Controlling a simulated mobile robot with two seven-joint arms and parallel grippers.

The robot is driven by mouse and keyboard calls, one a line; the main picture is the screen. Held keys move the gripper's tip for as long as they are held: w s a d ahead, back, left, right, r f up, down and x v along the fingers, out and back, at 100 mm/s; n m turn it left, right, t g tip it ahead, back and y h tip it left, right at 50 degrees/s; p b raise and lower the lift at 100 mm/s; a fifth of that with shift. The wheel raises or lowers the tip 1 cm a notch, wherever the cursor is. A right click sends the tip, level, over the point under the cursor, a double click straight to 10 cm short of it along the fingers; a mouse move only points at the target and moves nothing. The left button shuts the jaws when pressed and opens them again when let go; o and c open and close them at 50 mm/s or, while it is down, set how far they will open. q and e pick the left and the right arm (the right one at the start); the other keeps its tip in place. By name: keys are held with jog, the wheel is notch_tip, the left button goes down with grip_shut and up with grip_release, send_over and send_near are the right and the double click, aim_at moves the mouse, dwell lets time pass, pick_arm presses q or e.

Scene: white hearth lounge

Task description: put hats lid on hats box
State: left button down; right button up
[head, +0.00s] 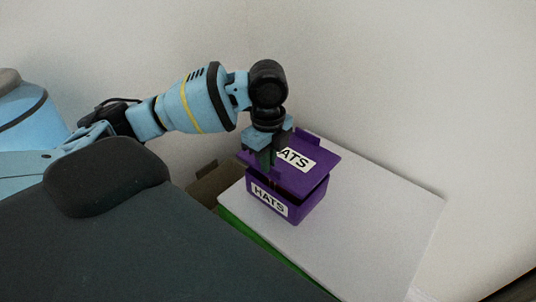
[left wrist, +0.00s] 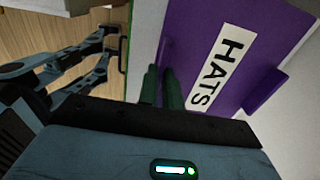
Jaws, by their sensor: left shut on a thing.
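The purple hats lid (head: 316,178), with a white HATS label, is over the purple hats box (head: 300,211) in the head view. A dark gap shows between the lid's near edge and the box rim, and the lid looks tilted. The box stands upright with its own HATS label facing front. My left gripper (head: 267,163) is shut on the lid at its left side. In the left wrist view the fingers (left wrist: 162,88) are close together at the lid's (left wrist: 198,28) edge, by a raised tab. The box interior is hidden under the lid.
The box stands on a white-topped table (head: 370,215) with a green side (head: 250,240); its right part is bare. A brown open container (head: 212,184) is left of the table. A pale wall rises close behind.

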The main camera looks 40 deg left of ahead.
pick_arm(q)
jog(key=shift+f, duration=2.3)
jog(key=c, duration=1.5)
grip_release()
notch_tip(320, 180, up, 8)
jog(key=shift+f, duration=0.1)
jog(key=shift+f, duration=0.1)
